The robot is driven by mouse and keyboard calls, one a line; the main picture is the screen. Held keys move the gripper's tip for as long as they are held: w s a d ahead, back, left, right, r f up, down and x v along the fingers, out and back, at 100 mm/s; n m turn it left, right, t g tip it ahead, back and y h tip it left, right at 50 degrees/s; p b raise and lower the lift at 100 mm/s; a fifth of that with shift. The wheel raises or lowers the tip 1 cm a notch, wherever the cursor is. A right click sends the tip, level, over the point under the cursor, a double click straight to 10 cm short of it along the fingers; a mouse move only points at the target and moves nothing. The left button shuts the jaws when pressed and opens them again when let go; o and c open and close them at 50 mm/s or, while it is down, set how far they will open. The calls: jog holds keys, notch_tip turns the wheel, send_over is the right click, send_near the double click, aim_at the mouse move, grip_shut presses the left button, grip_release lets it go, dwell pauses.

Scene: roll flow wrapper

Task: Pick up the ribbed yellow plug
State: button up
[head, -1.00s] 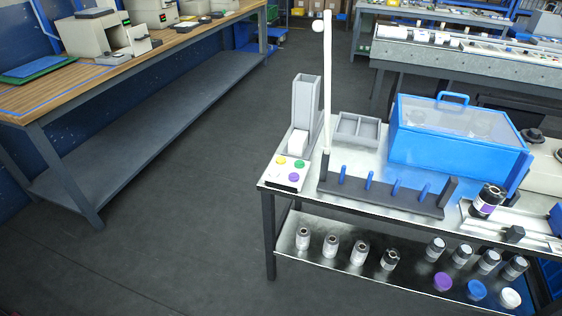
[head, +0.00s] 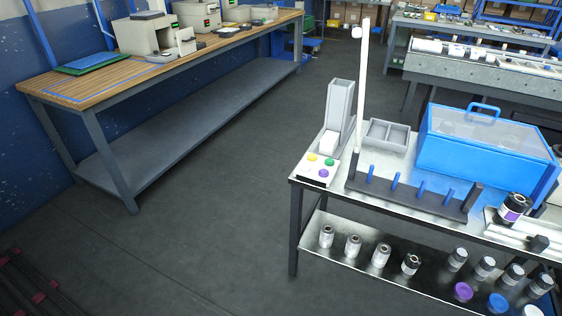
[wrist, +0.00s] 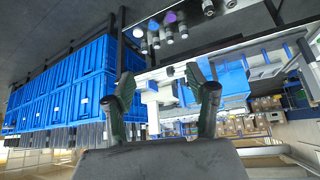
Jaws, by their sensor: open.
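A small round yellow piece (head: 312,157) sits on a white block at the left end of the metal table in the head view. It may be the yellow plug; it is too small to tell whether it is ribbed. A green piece (head: 329,162) and a purple piece (head: 323,173) sit close beside it. My gripper (wrist: 160,76) shows in the wrist view with its two dark fingers spread wide and nothing held between them. It is not in the head view. I cannot make out the yellow piece in the wrist view.
A dark rack with blue pegs (head: 412,198), a tall white pole (head: 362,90), a grey tray (head: 386,138) and a blue lidded box (head: 480,145) share the table. Jars and coloured caps stand on its lower shelf. The floor (head: 215,190) left of it is clear.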

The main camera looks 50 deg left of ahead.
jog(key=w+a+r+n+h+b, duration=0.1)
jog(key=w+a+r+n, duration=0.2)
jog(key=w+a+n, duration=0.55)
jog(key=w+a+r+n+b, duration=0.1)
jog(key=w+a+r+n, duration=0.3)
jog(key=w, duration=0.7)
jog(key=w+a+f+n+t+b, duration=0.1)
jog(key=w+a+f+n, duration=0.1)
jog(key=w+a+n, duration=0.35)
jog(key=w+a+f+n+t, duration=0.1)
jog(key=w+a+n, duration=0.15)
jog(key=a, duration=0.65)
jog(key=w+a+f+n+b, duration=0.1)
jog(key=w+a+f+n, duration=0.1)
jog(key=w+a+n, duration=0.4)
jog(key=n+t+y+b, duration=0.3)
jog(key=n+t+b, duration=0.3)
jog(key=n, duration=0.5)
send_near(312, 156)
jog(key=shift+g, duration=0.7)
jog(key=x, duration=0.6)
jog(key=r+x, duration=0.1)
jog(key=x, duration=0.2)
jog(key=shift+w+r, duration=0.1)
jog(key=shift+w, duration=0.05)
jog(key=shift+c, duration=0.3)
